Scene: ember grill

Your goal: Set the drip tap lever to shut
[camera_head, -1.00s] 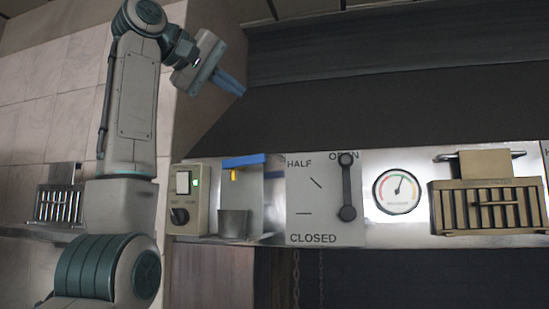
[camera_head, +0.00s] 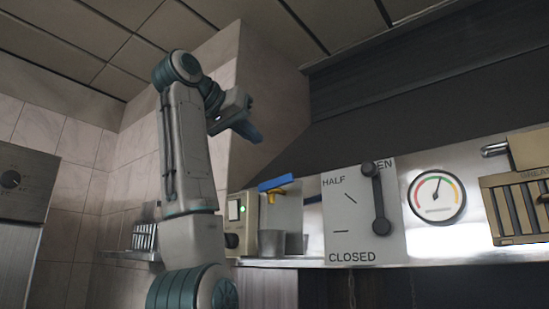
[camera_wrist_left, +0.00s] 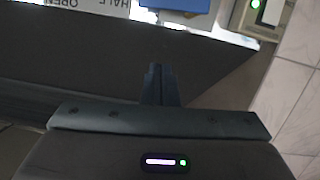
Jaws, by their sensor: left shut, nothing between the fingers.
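The drip tap is a small brass-yellow tap (camera_head: 271,198) on the steel panel, with a flat blue lever (camera_head: 280,183) across its top. The lever lies crosswise, slightly tilted in the head view. A grey metal cup (camera_head: 296,243) is below the tap. In the left wrist view, the blue lever (camera_wrist_left: 176,5) shows at the top edge, partly cut off. My left gripper (camera_head: 247,131) is above the tap and to its left in the head view, apart from it. Its fingers (camera_wrist_left: 161,84) are together and empty. My right gripper is out of view.
Right of the tap, a white plate (camera_head: 341,213) marked HALF and CLOSED bears a dark lever (camera_head: 378,200) pointing up. A gauge (camera_head: 437,197) and a brass grate box (camera_head: 518,205) follow. A switch box (camera_head: 240,222) with a green light is left of the tap.

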